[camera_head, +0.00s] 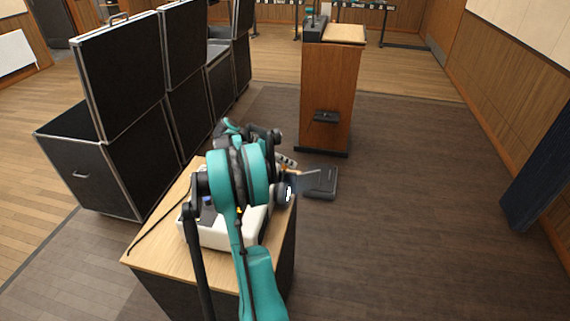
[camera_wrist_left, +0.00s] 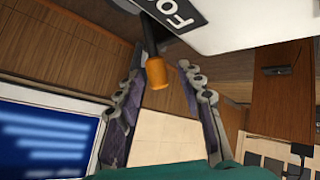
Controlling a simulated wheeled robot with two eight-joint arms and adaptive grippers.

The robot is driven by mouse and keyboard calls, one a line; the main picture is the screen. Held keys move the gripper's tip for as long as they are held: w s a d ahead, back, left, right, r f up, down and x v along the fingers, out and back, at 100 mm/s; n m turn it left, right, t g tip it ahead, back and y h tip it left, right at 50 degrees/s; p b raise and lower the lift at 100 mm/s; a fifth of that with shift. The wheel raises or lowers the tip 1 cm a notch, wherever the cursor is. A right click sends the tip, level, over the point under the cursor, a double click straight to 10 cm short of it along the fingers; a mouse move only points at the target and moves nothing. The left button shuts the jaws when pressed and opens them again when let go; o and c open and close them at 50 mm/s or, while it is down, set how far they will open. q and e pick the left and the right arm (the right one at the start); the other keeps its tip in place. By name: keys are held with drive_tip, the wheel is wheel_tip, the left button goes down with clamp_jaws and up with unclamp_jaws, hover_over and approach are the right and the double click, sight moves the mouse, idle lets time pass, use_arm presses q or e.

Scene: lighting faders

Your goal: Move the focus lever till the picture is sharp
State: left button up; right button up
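The focus lever (camera_wrist_left: 156,72) has a dark stem and an orange knob. It stands out from the white projector (camera_wrist_left: 235,22) beside a dark label with partly visible white letters. My left gripper (camera_wrist_left: 161,62) is open, its two fingers on either side of the orange knob with a gap showing on both sides. In the head view the projector (camera_head: 217,236) sits on a wooden-topped stand, largely hidden by my left arm. The picture on the screen (camera_wrist_left: 42,143) shows blurred pale lines on blue. My right gripper is not in view.
The projector's stand (camera_head: 160,255) has a black cable on its top. Black cases (camera_head: 120,75) line the left. A wooden lectern (camera_head: 328,95) stands ahead, with a dark flat box (camera_head: 321,184) nearer. Open floor (camera_head: 420,210) lies to the right.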

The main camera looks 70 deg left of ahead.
use_arm(q)
drive_tip(key=shift+c, duration=0.3)
clamp_jaws()
drive_tip(key=shift+s+d+r+m+t+y, duration=0.3)
drive_tip(key=shift+s+d+t+y, duration=0.1)
drive_tip(key=shift+d, duration=0.1)
drive_tip(key=shift+s+d+r+m+t+y, duration=0.2)
drive_tip(key=shift+s+d+r+t+y, duration=0.1)
drive_tip(key=shift+d+y, duration=0.15)
drive_tip(key=shift+o, duration=0.3)
unclamp_jaws()
drive_tip(key=v, duration=1.2)
